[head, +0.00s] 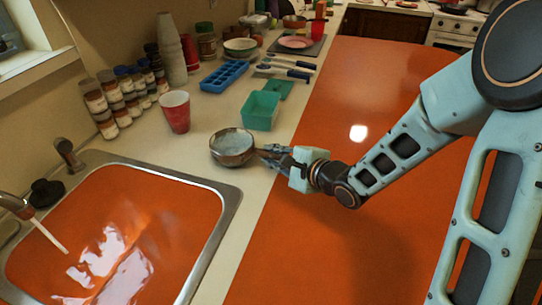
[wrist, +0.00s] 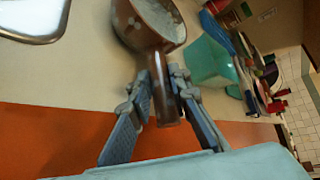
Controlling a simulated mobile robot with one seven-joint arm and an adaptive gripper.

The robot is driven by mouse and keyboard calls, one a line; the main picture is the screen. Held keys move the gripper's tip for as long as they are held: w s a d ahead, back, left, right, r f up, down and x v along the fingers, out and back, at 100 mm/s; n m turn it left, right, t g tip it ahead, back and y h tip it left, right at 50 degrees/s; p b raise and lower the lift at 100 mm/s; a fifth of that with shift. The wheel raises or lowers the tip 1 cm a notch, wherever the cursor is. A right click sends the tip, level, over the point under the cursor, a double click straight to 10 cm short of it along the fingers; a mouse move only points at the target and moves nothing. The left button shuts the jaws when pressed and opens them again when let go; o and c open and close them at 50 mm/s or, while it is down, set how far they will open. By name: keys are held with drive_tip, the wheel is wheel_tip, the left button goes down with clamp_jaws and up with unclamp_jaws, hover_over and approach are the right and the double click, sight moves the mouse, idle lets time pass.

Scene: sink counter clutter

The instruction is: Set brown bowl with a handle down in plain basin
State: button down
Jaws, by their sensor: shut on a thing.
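The brown bowl with a handle (head: 232,147) is at the counter's front edge, right of the sink, in the head view. In the wrist view the bowl (wrist: 150,22) is at the top, with its handle pointing down between my fingers. My gripper (head: 268,154) is shut on that handle; the fingers also show in the wrist view (wrist: 161,88). I cannot tell whether the bowl touches the counter. The plain basin (head: 110,225) is the orange-looking sink with a metal rim, at the lower left of the head view. Its rim corner shows in the wrist view (wrist: 35,37).
A red cup (head: 175,111) stands behind the bowl to the left. A teal container (head: 261,110) is close on the right, with a blue tray (head: 224,76) behind. Spice jars (head: 115,95) line the wall. A faucet (head: 66,153) stands at the sink's left. Bare counter lies between bowl and sink.

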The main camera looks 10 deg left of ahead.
drive_tip(key=c, duration=1.8)
unclamp_jaws()
drive_tip(key=shift+f, duration=0.1)
drive_tip(key=shift+r, duration=0.2)
drive_tip(key=p+v, duration=1.2)
drive_tip(key=p, duration=0.4)
drive_tip(key=shift+f, duration=0.15)
